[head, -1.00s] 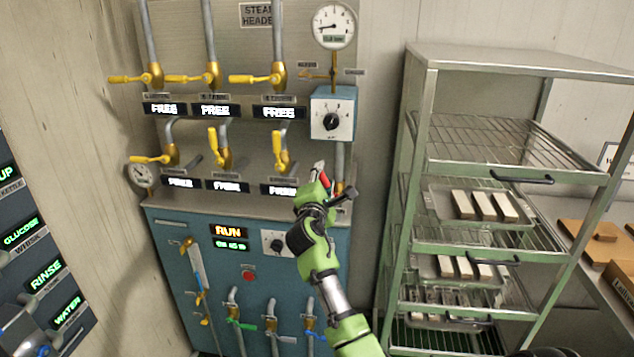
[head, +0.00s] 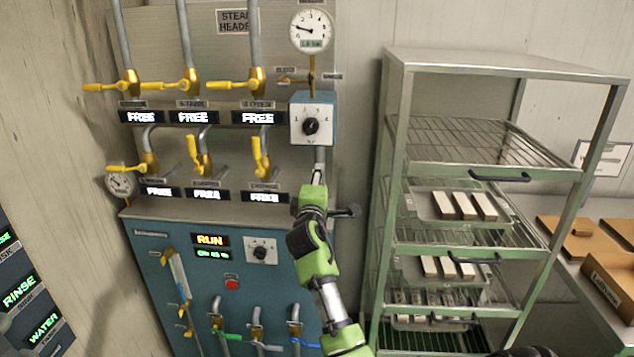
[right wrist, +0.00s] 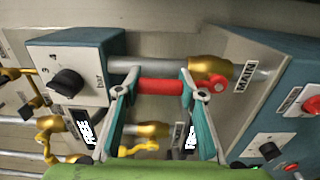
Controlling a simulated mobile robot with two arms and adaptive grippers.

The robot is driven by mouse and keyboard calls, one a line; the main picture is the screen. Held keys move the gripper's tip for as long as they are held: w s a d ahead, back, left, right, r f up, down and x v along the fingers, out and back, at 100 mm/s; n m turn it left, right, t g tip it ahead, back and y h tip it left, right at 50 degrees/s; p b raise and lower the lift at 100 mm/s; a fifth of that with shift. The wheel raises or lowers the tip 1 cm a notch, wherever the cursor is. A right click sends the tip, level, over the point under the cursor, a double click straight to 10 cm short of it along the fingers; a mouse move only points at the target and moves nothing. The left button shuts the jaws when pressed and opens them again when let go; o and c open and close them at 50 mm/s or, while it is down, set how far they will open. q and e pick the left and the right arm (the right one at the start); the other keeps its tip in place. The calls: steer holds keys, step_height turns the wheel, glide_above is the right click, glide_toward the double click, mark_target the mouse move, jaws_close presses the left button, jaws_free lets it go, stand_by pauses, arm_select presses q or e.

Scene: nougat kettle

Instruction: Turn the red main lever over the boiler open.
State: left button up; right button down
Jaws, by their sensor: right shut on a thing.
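The red main lever (right wrist: 160,87) shows in the right wrist view, lying alongside the grey pipe. Its red hub is on the brass main valve (right wrist: 210,68), beside the MAIN label (right wrist: 243,75). My right gripper (right wrist: 160,92) is shut on the lever, one finger on each side of it. In the head view my right gripper (head: 313,182) is in front of the pipe under the blue dial box (head: 312,112), and the lever is hidden there. The boiler is the blue cabinet (head: 150,265) below. My left gripper is out of view.
Several yellow-handled valves (head: 190,82) stand left of the pipe, over displays reading FREE. A round gauge (head: 311,31) is above the dial box. A metal rack (head: 395,150) with trays stands close on the right of my right arm.

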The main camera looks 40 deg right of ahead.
steer(key=c, duration=1.3)
jaws_free()
steer(key=shift+s, duration=0.1)
steer(key=v, duration=1.1)
steer(key=shift+s+a, duration=0.3)
steer(key=shift+f, duration=0.1)
